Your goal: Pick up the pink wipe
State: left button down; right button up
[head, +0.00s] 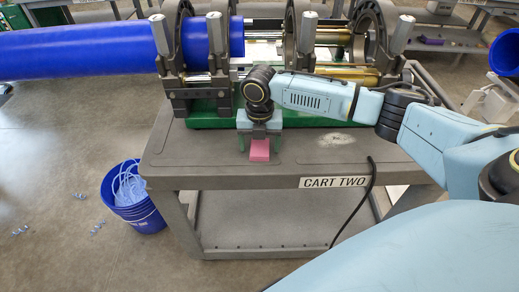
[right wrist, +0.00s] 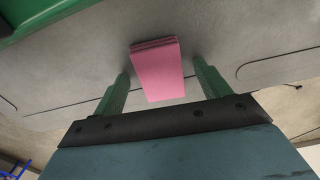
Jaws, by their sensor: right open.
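The pink wipe (head: 260,150) is a small folded pad lying on the grey cart top near its front edge. My right gripper (head: 260,146) points down over it, with one green finger on each side. In the right wrist view the wipe (right wrist: 157,72) shows between the two open fingers (right wrist: 163,85), apart from both. Its layered folded end faces the far side. Part of it is hidden under the gripper in the head view. My left gripper is not in view.
The pipe fusion machine (head: 215,105) stands behind, with a blue pipe (head: 80,47) clamped in it. The cart (head: 190,165) is labelled CART TWO. A black cable (head: 371,185) hangs over its front edge. A blue bucket (head: 135,210) stands on the floor at left.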

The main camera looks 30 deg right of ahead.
aim_at(259, 146)
jog(key=c, duration=0.4)
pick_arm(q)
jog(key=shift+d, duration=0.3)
pick_arm(e)
jog(key=shift+r, duration=0.1)
jog(key=c, duration=0.6)
